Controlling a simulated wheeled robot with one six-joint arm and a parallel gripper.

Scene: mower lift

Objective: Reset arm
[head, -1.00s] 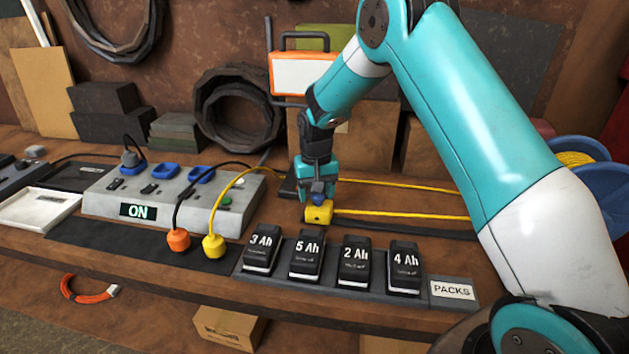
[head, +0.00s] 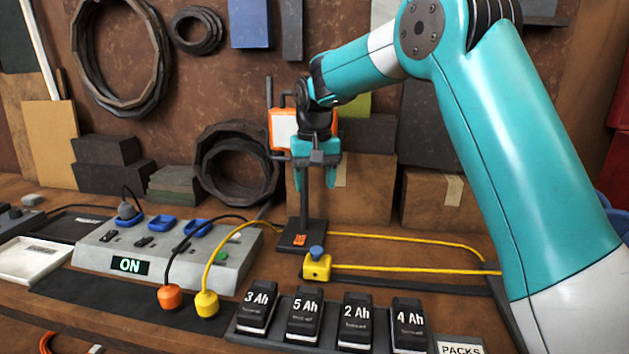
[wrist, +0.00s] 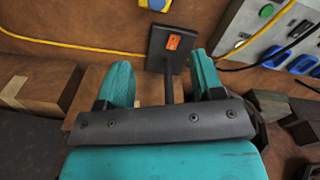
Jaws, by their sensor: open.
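My gripper (head: 316,172) hangs above the bench with its jaws apart and nothing between them. In the wrist view my gripper (wrist: 160,85) also shows two separated teal fingers. Below it a yellow connector (head: 317,267) with a blue top lies on the bench, joined to a yellow cable. A dark stand base (head: 297,243) with an orange mark is just behind the connector. My arm comes in from the right side of the head view.
A grey power box (head: 165,255) reading ON stands at left, with an orange plug (head: 170,297) and a yellow plug (head: 206,304) before it. Several battery packs (head: 305,318) line the front edge. Cardboard boxes (head: 355,190) stand behind.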

